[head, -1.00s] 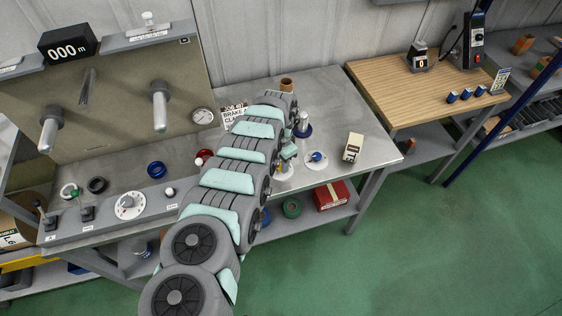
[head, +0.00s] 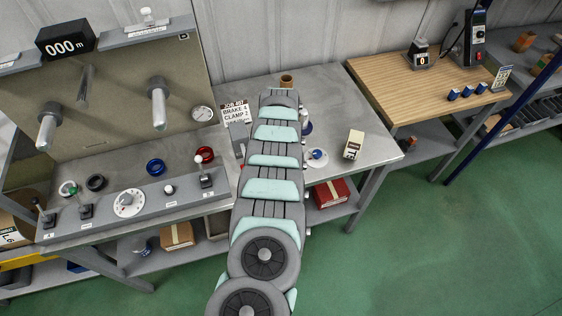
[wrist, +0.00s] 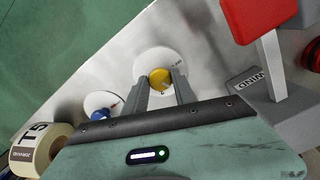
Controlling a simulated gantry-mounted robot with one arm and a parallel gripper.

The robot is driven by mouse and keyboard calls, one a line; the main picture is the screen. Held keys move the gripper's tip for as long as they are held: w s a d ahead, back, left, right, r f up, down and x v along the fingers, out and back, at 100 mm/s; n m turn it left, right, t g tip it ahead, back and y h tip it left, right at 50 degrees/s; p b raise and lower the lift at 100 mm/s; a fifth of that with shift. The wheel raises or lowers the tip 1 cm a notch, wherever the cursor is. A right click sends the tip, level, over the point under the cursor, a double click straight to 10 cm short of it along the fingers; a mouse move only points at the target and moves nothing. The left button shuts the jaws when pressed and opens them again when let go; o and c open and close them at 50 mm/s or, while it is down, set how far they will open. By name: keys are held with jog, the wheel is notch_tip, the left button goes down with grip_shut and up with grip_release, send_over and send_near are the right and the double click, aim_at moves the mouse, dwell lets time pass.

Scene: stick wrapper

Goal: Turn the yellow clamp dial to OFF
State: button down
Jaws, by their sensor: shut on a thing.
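The yellow clamp dial (wrist: 159,78) sits on a round white plate (wrist: 158,58) in the wrist view. My gripper (wrist: 162,84) has one finger on each side of the yellow knob and is shut on it. The fingers and gripper body cover the near part of the plate, and I cannot read which mark the dial points to. In the head view my arm hides the yellow dial and the gripper.
A blue dial (wrist: 99,113) on its own white plate is close to the left of my gripper; it also shows in the head view (head: 317,155). A red-topped part (wrist: 262,18) rises at the upper right.

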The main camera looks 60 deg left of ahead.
jog(key=n+b, duration=0.3)
jog(key=shift+f+n, duration=0.25)
jog(key=shift+n, duration=0.15)
jog(key=n+b, duration=0.3)
jog(key=shift+w+n, duration=0.1)
jog(key=shift+n, duration=0.2)
jog(key=n+b, duration=0.3)
jog(key=n, duration=0.2)
jog(key=shift+r+n, duration=0.15)
jog(key=shift+n, duration=0.25)
jog(key=c, duration=1)
grip_release()
jog(key=shift+r, duration=0.1)
jog(key=shift+r, duration=0.1)
